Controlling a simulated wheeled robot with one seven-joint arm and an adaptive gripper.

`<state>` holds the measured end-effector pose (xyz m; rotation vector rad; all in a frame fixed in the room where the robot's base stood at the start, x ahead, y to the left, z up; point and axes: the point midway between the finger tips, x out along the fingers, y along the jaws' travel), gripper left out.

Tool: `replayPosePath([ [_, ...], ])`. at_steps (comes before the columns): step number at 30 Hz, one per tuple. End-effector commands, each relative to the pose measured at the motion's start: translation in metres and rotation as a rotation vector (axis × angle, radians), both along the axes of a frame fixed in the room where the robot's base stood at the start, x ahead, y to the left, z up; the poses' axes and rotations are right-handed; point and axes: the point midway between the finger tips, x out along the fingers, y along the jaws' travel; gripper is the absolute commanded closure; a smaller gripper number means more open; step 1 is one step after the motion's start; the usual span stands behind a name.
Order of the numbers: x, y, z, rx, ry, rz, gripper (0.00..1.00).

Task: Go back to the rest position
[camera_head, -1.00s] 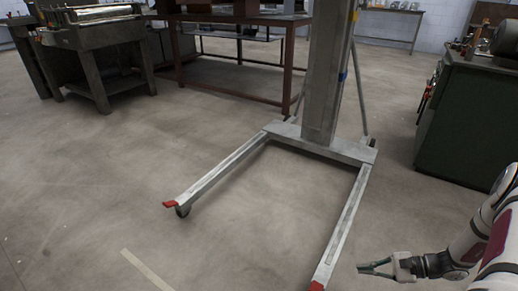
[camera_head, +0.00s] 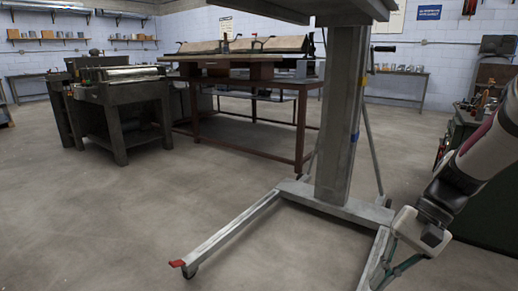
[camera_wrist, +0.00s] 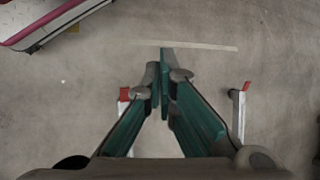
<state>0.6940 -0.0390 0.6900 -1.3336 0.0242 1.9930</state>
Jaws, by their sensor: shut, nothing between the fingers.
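My gripper (camera_head: 386,274) is at the lower right in the head view, pointing downward, beside the right leg of a grey wheeled lift (camera_head: 335,150). In the wrist view my gripper (camera_wrist: 164,62) shows its green fingers closed together at the tips, with nothing between them. Bare concrete floor lies below the fingertips. The red-tipped ends of two lift legs (camera_wrist: 242,100) show on either side of the fingers.
A dark machine (camera_head: 120,105) stands at the left and a brown metal table (camera_head: 250,135) behind the lift. A green cabinet (camera_head: 485,215) is at the right, partly behind my arm. The left foreground floor is clear.

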Motion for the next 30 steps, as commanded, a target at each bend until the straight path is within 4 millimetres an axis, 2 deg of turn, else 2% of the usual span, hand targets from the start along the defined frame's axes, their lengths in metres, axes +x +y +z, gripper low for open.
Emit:
replayPosePath([
  [1, -0.012, 0.009, 0.014, -0.031, -0.022, 0.039, 1.0],
  [3, -0.028, 0.018, 0.029, -0.072, -0.044, 0.087, 1.0],
  [12, -0.104, 0.044, 0.072, -0.243, -0.152, 0.276, 1.0],
  [21, -0.176, 0.048, 0.085, -0.405, -0.273, 0.422, 1.0],
  [30, -0.216, 0.041, 0.08, -0.507, -0.362, 0.498, 1.0],
])
